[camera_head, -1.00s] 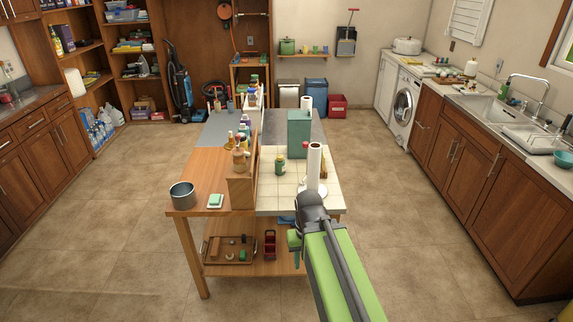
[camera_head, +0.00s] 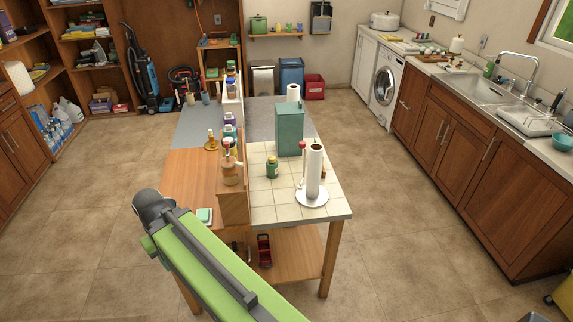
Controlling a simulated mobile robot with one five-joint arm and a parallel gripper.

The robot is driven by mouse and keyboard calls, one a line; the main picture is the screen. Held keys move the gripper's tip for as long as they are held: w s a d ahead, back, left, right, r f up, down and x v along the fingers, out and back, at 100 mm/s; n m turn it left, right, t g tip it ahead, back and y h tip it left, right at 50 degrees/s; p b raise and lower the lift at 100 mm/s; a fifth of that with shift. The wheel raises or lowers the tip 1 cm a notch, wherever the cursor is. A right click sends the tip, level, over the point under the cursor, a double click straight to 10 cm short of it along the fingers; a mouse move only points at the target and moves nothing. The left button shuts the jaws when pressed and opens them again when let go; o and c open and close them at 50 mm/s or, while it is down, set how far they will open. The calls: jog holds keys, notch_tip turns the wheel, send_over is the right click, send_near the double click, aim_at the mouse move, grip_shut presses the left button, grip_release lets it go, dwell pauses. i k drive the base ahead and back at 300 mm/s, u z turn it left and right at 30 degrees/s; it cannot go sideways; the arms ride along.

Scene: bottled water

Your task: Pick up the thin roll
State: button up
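A slim white paper roll (camera_head: 314,170) stands upright on a round white base at the front right of the table's tiled top (camera_head: 276,202). A second white roll (camera_head: 293,92) stands farther back, partly hidden behind a teal box (camera_head: 290,130). I cannot tell for sure which is the thin roll. My green arm with its dark joint reaches up from the bottom to the left front of the table, apart from both rolls. My gripper's fingers do not show.
A wooden divider (camera_head: 233,203) with bottles runs along the table's middle. A small green-labelled jar (camera_head: 272,167) stands left of the front roll. The sink counter (camera_head: 470,88) is at right, with open floor between.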

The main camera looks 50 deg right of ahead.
aim_at(316, 149)
jog(key=z, duration=0.1)
jog(key=i, duration=1.35)
jog(key=z, duration=0.55)
